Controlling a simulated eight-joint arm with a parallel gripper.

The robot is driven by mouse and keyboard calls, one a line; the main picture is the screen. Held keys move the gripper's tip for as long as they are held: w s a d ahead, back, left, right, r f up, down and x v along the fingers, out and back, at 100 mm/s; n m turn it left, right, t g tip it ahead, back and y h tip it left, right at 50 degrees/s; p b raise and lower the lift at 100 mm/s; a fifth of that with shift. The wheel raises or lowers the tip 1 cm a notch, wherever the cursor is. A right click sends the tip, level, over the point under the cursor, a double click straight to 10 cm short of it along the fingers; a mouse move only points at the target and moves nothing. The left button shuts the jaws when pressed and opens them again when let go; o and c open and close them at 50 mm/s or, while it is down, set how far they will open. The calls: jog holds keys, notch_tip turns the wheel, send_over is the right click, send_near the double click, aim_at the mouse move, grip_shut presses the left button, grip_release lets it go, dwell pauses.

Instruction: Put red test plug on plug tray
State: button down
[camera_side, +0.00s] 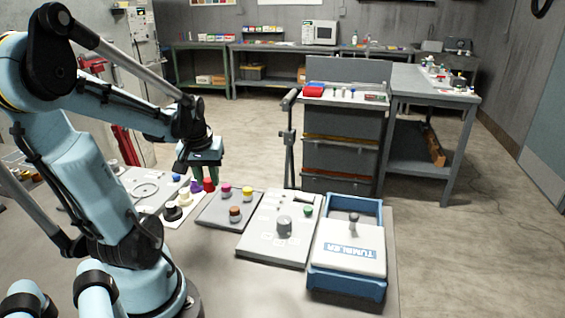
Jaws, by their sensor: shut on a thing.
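The red test plug (209,185) is in the side view, just below the fingers of my gripper (208,178), which is shut on it. My gripper points down. The plug appears over the gap between a white board and a dark grey tray (215,220); I cannot tell its exact height. The grey tray carries a magenta, a yellow and a brown plug. I cannot tell for sure which of the two is the plug tray.
Right of the grey tray lies a pale panel (265,244) with a grey knob and a green button. A blue tumbler box (317,281) with a white lid stands at the bench's right end. A grey cabinet (342,125) stands behind.

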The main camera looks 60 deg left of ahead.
aim_at(209, 192)
jog(key=shift+f, duration=3.05)
jog(key=shift+s+f, duration=0.1)
jog(key=shift+f, duration=0.5)
jog(key=c, duration=0.8)
grip_release()
jog(key=o, duration=0.5)
jog(key=shift+r, duration=4)
